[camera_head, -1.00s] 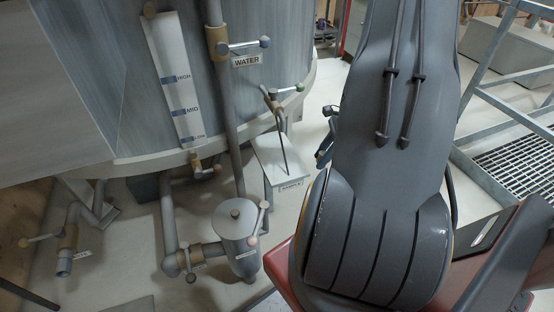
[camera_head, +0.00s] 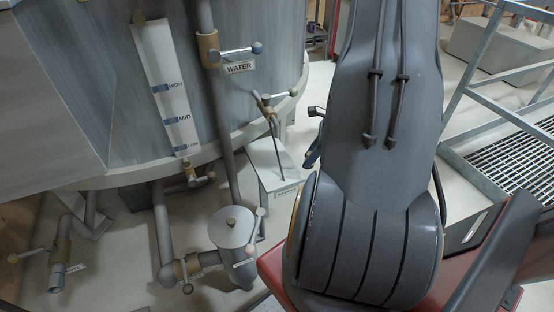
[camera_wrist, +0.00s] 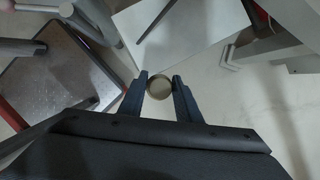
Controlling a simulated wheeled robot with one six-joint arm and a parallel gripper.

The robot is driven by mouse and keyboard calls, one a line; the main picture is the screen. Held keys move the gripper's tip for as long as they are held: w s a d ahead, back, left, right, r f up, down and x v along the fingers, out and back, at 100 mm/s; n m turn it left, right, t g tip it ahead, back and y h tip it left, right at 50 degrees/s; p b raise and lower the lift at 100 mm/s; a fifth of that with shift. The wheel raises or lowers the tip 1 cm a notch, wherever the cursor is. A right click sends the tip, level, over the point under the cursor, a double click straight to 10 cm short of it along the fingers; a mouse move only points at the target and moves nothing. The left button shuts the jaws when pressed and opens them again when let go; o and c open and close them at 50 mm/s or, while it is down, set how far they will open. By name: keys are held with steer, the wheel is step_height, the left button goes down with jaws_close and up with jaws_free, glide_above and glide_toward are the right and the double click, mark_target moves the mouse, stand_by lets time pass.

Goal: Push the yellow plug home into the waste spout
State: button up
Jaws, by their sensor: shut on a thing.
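My gripper (camera_wrist: 159,86) shows in the wrist view with its two dark fingers shut on a small round, dull olive-tan piece, which I take to be the yellow plug (camera_wrist: 159,89). I see its flat round face between the fingertips. In the head view my arm hides most of the gripper and the plug. The waste spout (camera_head: 57,279) looks to be the open-ended grey pipe at the lower left, below a tan valve with a lever. Its small label is too blurred to read surely. The plug is well away from this spout.
The large tank (camera_head: 100,90) fills the left. A metal railing and grating (camera_head: 515,155) lie at the right.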

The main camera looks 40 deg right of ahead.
steer(key=w+a, duration=0.4)
steer(key=w, duration=0.1)
steer(key=w+a+p, duration=0.1)
steer(key=w+a, duration=0.1)
steer(key=shift+w, duration=0.2)
steer(key=shift+w+a+f, duration=0.35)
steer(key=shift+w+a, duration=0.4)
steer(key=shift+w, duration=0.05)
steer(key=shift+s+f, duration=0.1)
steer(key=shift+f, duration=0.6)
steer(key=shift+d+f+p, duration=0.1)
steer(key=shift+f+p, duration=0.3)
steer(key=shift+f, duration=0.1)
steer(key=shift+f, duration=0.1)
steer(key=shift+f, duration=0.1)
steer(key=o, duration=1.2)
steer(key=shift+c, duration=0.2)
